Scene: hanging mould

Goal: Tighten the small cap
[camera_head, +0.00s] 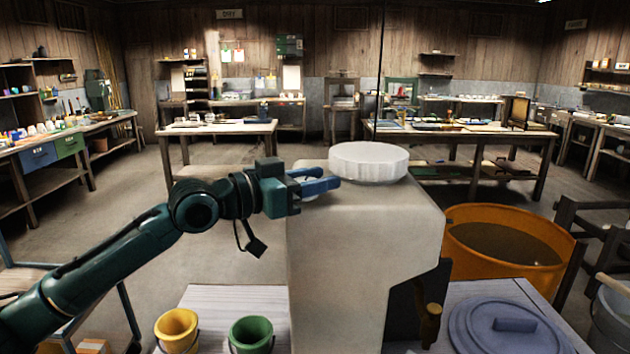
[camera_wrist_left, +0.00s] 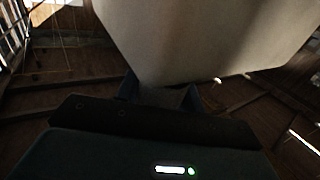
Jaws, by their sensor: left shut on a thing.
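A pale, boxy container (camera_head: 345,270) stands upright in the middle of the head view, with a wide ridged white cap (camera_head: 368,162) on its top. My left gripper (camera_head: 330,185) reaches in from the left over the container's top, just left of the wide cap. In the left wrist view the fingers (camera_wrist_left: 160,92) show dark in front of the pale container (camera_wrist_left: 200,35), and the small cap cannot be made out there. My right gripper is not in view.
A brown tap (camera_head: 430,325) is on the container's right side. Yellow (camera_head: 176,330) and green (camera_head: 251,335) buckets stand at its front left. A blue-grey lid (camera_head: 510,330) lies at right, with an orange tub (camera_head: 505,250) behind. Floor behind is open.

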